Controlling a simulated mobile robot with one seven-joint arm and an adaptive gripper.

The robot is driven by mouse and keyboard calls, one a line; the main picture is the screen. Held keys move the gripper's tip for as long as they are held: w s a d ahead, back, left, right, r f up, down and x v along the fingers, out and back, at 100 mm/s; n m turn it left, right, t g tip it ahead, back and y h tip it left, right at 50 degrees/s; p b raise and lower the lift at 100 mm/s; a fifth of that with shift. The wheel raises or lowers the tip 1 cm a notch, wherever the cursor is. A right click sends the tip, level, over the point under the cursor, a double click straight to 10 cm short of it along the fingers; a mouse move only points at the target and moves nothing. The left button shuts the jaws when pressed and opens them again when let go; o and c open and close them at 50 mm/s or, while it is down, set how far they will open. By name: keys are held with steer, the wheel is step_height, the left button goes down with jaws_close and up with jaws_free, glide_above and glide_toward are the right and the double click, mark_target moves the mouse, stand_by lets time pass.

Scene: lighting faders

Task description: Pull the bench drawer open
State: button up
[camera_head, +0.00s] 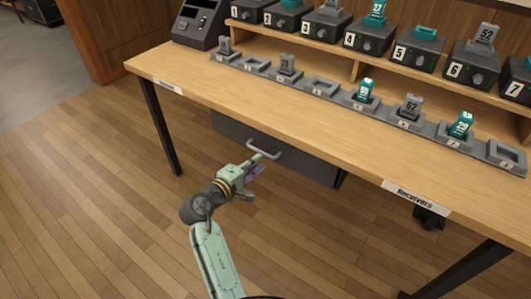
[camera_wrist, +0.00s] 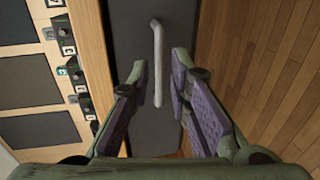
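The bench drawer (camera_head: 300,163) is a dark grey box under the wooden bench top, and its front looks shut or nearly so. Its light metal bar handle (camera_head: 263,150) is fixed to the front. In the wrist view the handle (camera_wrist: 157,62) runs lengthwise on the grey drawer front (camera_wrist: 130,30). My gripper (camera_head: 262,162) is just in front of the handle. In the wrist view its purple-padded fingers (camera_wrist: 160,75) are spread, with the handle's near end between them. I cannot tell whether either finger touches it.
The wooden bench (camera_head: 300,107) carries a row of grey cradles, some with numbered grey or teal packs. A shelf (camera_head: 330,47) behind holds numbered black boxes. A bench leg (camera_head: 160,125) stands left of the drawer. The floor (camera_head: 110,220) in front is clear.

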mark_target(266, 154)
steer(key=p+x, duration=0.1)
steer(key=x, duration=0.5)
steer(key=shift+w+d, duration=0.1)
steer(key=shift+w, duration=0.1)
jaws_close()
stand_by(0.5)
